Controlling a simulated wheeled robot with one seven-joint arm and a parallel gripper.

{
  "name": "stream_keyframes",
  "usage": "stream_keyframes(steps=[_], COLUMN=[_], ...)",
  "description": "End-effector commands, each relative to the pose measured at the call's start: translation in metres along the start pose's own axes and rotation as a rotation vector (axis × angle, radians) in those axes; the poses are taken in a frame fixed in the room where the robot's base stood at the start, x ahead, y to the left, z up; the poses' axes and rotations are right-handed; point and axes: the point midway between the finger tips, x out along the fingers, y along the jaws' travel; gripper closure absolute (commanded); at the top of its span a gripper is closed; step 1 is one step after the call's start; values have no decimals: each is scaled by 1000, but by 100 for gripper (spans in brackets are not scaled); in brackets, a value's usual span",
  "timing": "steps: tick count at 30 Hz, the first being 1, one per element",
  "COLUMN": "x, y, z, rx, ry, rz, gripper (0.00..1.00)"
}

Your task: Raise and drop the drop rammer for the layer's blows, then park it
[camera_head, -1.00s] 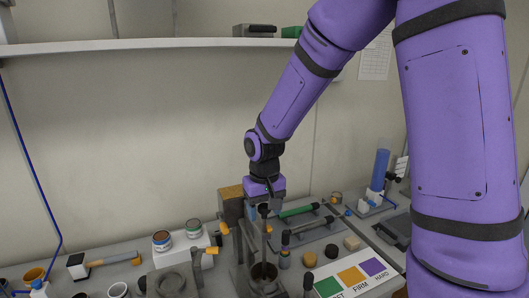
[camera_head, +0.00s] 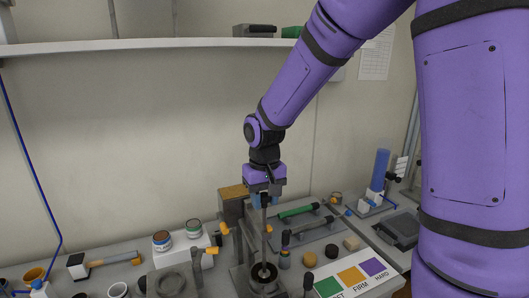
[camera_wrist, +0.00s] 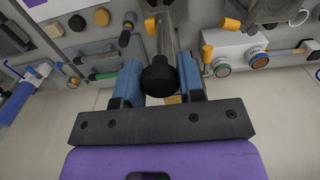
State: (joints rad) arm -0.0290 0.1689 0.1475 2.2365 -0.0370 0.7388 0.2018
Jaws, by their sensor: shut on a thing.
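The drop rammer (camera_head: 264,230) is a tall thin grey rod with a dark round knob at its top. It stands upright, its lower end at the round dark mould (camera_head: 262,278) on the bench. My gripper (camera_head: 264,196) is above the mould, shut on the rammer's top. In the wrist view the black knob (camera_wrist: 159,76) sits between the two blue fingers of my gripper (camera_wrist: 158,88). The rammer's foot inside the mould is too small to make out clearly.
A board with green, orange and purple patches (camera_head: 351,278) lies right of the mould. Orange-knobbed clamps (camera_head: 211,250) stand to its left. Two tins (camera_head: 162,240) sit on a white block. A wooden-topped block (camera_head: 233,192) stands behind. A shelf (camera_head: 150,44) runs above.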

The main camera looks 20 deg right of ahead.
Motion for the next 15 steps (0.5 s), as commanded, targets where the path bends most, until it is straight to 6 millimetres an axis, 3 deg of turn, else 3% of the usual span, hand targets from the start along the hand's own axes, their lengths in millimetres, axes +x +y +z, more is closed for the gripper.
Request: stream_keyframes(steps=[15], x=[-45], y=[0], z=[-1], rx=[1], ry=[4], rz=[-1], gripper=[85])
